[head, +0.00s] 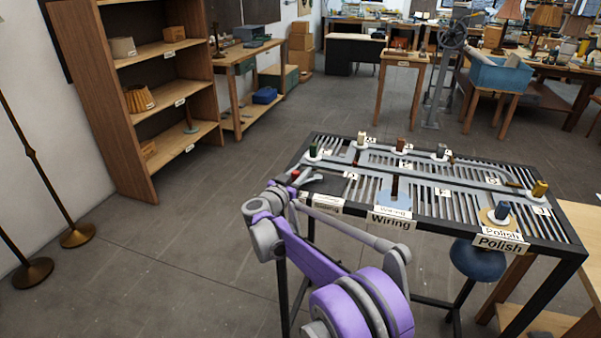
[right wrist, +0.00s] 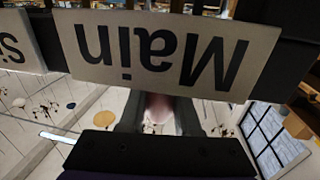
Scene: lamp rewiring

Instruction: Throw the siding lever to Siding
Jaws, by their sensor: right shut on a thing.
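My right gripper (head: 301,179) is at the left front corner of the slatted track table (head: 455,213). A small red knob (head: 295,173) shows at its fingers, which fits the siding lever. In the right wrist view the fingers (right wrist: 158,118) are shut on a pale reddish, blurred thing (right wrist: 157,106). The "Main" plate (right wrist: 165,50) is upside down just beyond the fingers. A second plate (right wrist: 14,42), cut off at "Si", lies to its left. The rest of the lever is hidden. My left gripper is out of view.
A wooden shelf (head: 118,100) stands behind left.

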